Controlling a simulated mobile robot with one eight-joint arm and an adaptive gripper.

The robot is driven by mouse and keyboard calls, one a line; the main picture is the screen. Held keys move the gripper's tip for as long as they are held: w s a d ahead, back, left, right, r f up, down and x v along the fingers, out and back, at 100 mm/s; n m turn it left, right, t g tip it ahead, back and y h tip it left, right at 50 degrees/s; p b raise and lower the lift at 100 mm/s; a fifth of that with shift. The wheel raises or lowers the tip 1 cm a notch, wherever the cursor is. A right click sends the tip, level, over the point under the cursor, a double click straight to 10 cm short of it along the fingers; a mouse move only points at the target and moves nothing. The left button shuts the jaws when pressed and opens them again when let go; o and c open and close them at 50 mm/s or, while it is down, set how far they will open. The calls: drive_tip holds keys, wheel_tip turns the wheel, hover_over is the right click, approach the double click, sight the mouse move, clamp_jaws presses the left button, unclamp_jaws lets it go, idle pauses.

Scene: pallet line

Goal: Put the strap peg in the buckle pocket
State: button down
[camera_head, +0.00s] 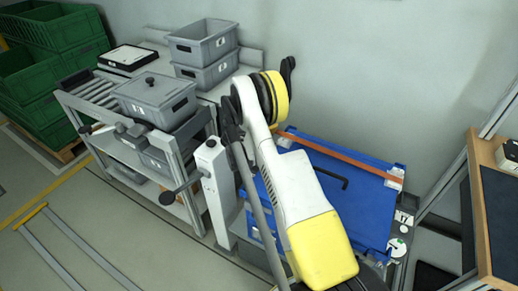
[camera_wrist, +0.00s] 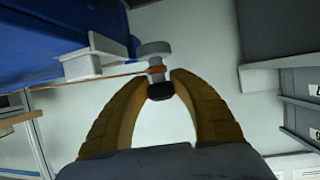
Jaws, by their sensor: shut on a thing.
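In the wrist view my gripper (camera_wrist: 160,84) has its two yellow-brown fingers closed around the lower, dark end of the strap peg (camera_wrist: 154,50). The peg has a wide grey head and a narrower shank. An orange strap (camera_wrist: 115,74) runs from the peg to the left. A white bracket (camera_wrist: 92,60), which looks like the buckle pocket, sits at the edge of a blue surface, left of the peg and apart from it. In the head view the strap (camera_head: 335,152) crosses the blue case (camera_head: 365,210).
A grey shelf rack (camera_head: 190,140) with several grey bins (camera_head: 203,42) stands at the left. A wood-edged bench (camera_head: 487,155) is at the right. A black hooked rod (camera_head: 325,175) lies on the case. The wall is close behind.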

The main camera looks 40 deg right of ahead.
wheel_tip(320, 180, down, 9)
drive_tip(key=b, duration=0.3)
drive_tip(key=shift+d+f+b, duration=0.1)
drive_tip(key=shift+f+b, duration=0.05)
drive_tip(key=shift+b, duration=0.25)
drive_tip(key=c, duration=1.1)
unclamp_jaws()
drive_tip(key=shift+a+r+p, duration=0.25)
drive_tip(key=shift+a+p, duration=0.05)
drive_tip(key=shift+a, duration=0.05)
drive_tip(key=p+v, duration=0.2)
drive_tip(key=v, duration=0.3)
drive_tip(key=shift+s+a+r, duration=0.15)
drive_tip(key=shift+a+r, duration=0.1)
drive_tip(key=shift+a, duration=0.05)
drive_tip(key=shift+s+a+r, duration=0.1)
drive_tip(key=shift+s+a, duration=0.05)
drive_tip(key=shift+a, duration=0.35)
